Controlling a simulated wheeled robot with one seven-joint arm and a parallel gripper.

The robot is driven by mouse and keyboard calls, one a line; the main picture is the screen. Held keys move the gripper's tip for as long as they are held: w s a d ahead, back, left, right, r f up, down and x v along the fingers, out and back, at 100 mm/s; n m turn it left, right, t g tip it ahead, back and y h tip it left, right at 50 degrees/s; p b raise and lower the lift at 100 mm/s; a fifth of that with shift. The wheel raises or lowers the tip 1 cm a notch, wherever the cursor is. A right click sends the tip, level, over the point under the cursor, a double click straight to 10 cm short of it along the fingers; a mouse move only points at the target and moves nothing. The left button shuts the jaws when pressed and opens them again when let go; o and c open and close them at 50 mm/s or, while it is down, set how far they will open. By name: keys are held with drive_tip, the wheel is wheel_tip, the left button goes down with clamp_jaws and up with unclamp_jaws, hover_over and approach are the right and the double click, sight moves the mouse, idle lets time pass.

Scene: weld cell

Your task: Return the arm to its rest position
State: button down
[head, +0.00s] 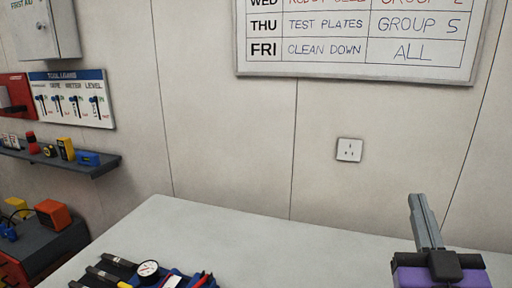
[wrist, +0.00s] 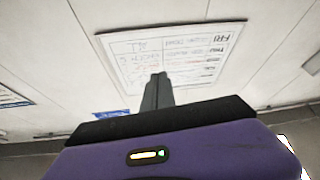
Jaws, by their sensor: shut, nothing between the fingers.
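My gripper (head: 420,208) stands at the lower right of the head view, above the white table. Its two grey fingers point up and lie together, with nothing between them. Its purple and black body sits below the fingers at the frame's bottom edge. In the wrist view my gripper (wrist: 158,80) points toward the wall and whiteboard, fingers together and empty. The rest of my arm is out of the head view.
The white table (head: 200,225) holds a dark tool tray with a gauge (head: 148,268) at its front left. A shelf (head: 80,162), tool board (head: 75,98) and first-aid cabinet (head: 42,30) line the left wall. A whiteboard (head: 358,72) and socket (head: 349,150) are on the back wall.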

drive_tip(key=s+a+f+g+y, duration=0.1)
drive_tip(key=s+a+f+g, duration=0.1)
drive_tip(key=s+f, duration=0.7)
drive_tip(key=s+a+f+g+y, duration=0.2)
drive_tip(key=s+f, duration=0.7)
drive_tip(key=s, duration=0.5)
drive_tip(key=s+a+f+g+y, duration=0.2)
drive_tip(key=s+a+f+g, duration=0.1)
drive_tip(key=s+f, duration=0.6)
drive_tip(key=s, duration=0.3)
drive_tip(key=shift+s+a+f+g, duration=0.25)
drive_tip(key=shift+a+g, duration=0.1)
drive_tip(key=shift+g, duration=0.05)
